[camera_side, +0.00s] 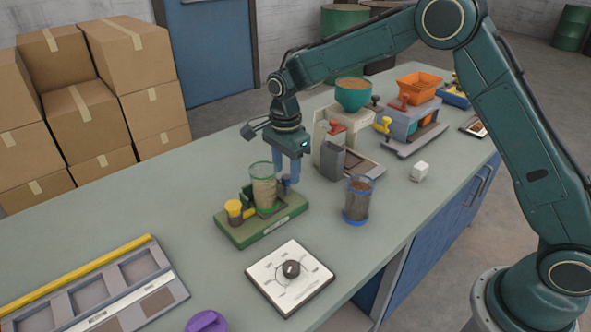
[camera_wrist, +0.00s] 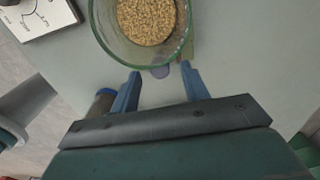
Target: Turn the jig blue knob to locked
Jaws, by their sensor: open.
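The green jig (camera_side: 262,228) stands on the bench and holds a clear jar of grain (camera_side: 263,188), which also shows in the wrist view (camera_wrist: 148,20). The jig's yellow knob (camera_side: 234,208) is on the jar's left. Its blue knob (camera_side: 285,181) is on the right side, partly hidden by my fingers and the jar. In the wrist view a small part of the blue knob (camera_wrist: 160,72) shows below the jar rim, between my fingertips. My gripper (camera_side: 287,178) is open, pointing down close to the knob; contact cannot be told.
A white dial panel (camera_side: 272,285) lies in front of the jig. A blue-banded jar of grain (camera_side: 359,200) stands to the right. A grey machine with a green bowl (camera_side: 353,94) is behind. A yellow-edged tray (camera_side: 95,290) and purple object (camera_side: 206,322) are at front left.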

